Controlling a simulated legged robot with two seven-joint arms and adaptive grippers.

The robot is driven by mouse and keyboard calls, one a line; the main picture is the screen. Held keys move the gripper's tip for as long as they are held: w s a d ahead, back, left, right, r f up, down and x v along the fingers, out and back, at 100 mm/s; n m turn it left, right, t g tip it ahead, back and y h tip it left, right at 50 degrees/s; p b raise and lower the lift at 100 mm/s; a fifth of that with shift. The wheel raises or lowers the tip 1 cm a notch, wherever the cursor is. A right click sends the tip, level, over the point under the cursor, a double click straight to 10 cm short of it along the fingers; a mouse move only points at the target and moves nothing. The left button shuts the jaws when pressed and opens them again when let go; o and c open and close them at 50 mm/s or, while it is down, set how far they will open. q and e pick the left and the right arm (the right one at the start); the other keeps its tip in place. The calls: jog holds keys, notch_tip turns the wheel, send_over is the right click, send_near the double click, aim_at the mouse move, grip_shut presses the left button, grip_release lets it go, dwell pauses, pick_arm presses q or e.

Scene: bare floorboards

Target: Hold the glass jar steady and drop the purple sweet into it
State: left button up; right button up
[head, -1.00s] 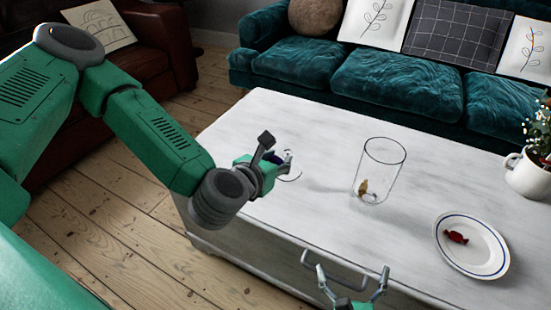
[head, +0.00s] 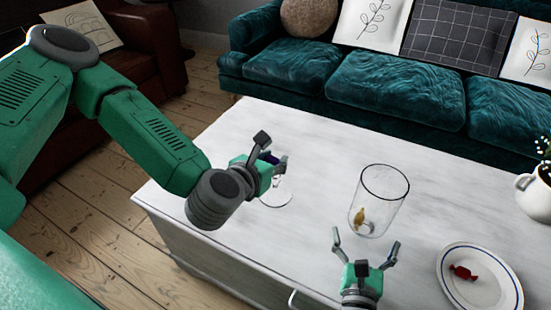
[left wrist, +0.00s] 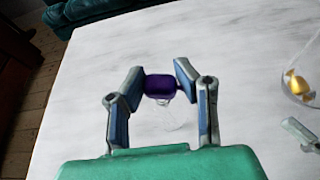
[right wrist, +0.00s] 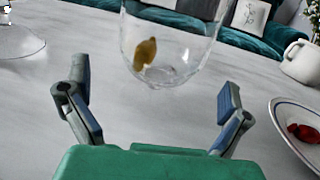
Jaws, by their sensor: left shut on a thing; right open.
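The clear glass jar (head: 385,187) stands upright on the white table, with a gold-wrapped sweet (head: 360,216) at its bottom. The jar also shows in the right wrist view (right wrist: 175,40). My right gripper (head: 366,240) is open and empty just in front of the jar, its fingers apart and not touching it. My left gripper (head: 272,160) is shut on the purple sweet (left wrist: 160,87), to the left of the jar. In the head view the sweet is mostly hidden by the gripper.
A clear glass piece with a round edge (head: 276,201) is on the table below my left gripper. A blue-rimmed plate (head: 497,291) with a red sweet (head: 464,272) lies right of my right gripper. A white jug (head: 538,198) stands at the right edge.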

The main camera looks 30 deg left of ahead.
pick_arm(q)
jog(key=shift+f+b, duration=0.55)
jog(key=shift+f, duration=0.15)
pick_arm(e)
jog(key=w, duration=0.2)
jog(key=w+a, duration=0.1)
jog(key=w, duration=0.1)
jog(key=shift+w, duration=0.3)
pick_arm(q)
jog(key=shift+d, duration=0.2)
pick_arm(e)
jog(key=shift+w+d, duration=0.15)
jog(key=shift+w, duration=0.4)
pick_arm(q)
jog(key=shift+a, duration=0.1)
pick_arm(e)
jog(key=shift+w, duration=0.15)
